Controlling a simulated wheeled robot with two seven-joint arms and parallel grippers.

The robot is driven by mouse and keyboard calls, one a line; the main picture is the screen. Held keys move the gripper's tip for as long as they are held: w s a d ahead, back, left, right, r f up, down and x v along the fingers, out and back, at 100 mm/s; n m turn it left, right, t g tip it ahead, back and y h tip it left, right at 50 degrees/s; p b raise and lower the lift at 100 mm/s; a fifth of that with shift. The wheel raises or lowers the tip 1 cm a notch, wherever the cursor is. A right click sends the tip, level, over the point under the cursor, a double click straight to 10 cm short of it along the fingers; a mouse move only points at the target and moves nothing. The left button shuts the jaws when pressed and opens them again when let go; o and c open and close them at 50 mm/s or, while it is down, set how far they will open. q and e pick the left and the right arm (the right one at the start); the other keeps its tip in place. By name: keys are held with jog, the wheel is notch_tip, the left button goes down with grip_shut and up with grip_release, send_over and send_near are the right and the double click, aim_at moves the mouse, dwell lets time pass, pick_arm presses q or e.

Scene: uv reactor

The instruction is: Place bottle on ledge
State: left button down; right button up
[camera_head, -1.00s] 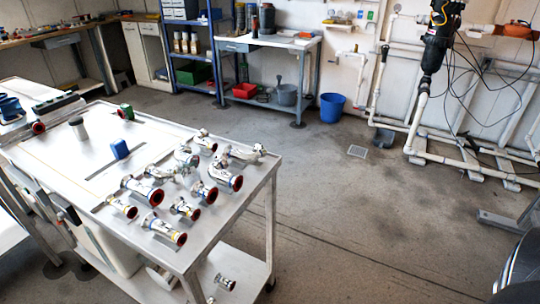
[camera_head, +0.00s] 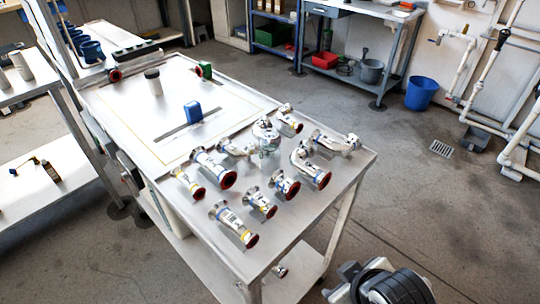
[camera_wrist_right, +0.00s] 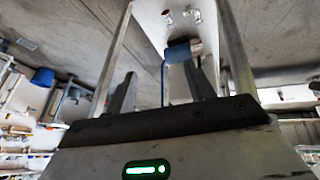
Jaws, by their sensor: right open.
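A pale bottle-like container with a dark cap (camera_head: 153,82) stands upright on the far part of the steel table (camera_head: 235,97). A small blue container (camera_head: 193,111) stands nearer on the same table. A small dark bottle (camera_head: 50,171) stands on the lower shelf at the left. I cannot tell which one is the task's bottle, or which surface is the ledge. My right gripper (camera_head: 340,283) is low at the bottom right, in front of the table and apart from it. In the right wrist view its fingers (camera_wrist_right: 160,88) are spread and empty. My left gripper is not in view.
Several metal pipe fittings with red ends (camera_head: 285,185) crowd the near half of the table. A blue bucket (camera_head: 421,93) stands on the floor by white wall pipes (camera_head: 475,75). A workbench (camera_head: 360,25) is at the back.

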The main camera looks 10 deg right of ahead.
jog(key=w+r+n+t+h, duration=0.25)
jog(key=w+r+n, duration=0.3)
jog(key=n, duration=0.45)
jog(key=n+t+y, duration=0.3)
jog(key=n+t, duration=0.7)
jog(key=n, duration=1.1)
send_near(272, 134)
jog(key=shift+h, duration=0.25)
jog(key=w, duration=0.4)
jog(key=w+a, duration=0.1)
jog(key=w, duration=0.1)
jog(key=shift+r, duration=0.35)
jog(key=shift+w+d+f, duration=0.15)
jog(key=shift+w+d, duration=0.05)
jog(key=shift+w, duration=1.15)
jog(key=shift+w+d+f, duration=0.15)
jog(key=shift+w, duration=1.2)
grip_shut()
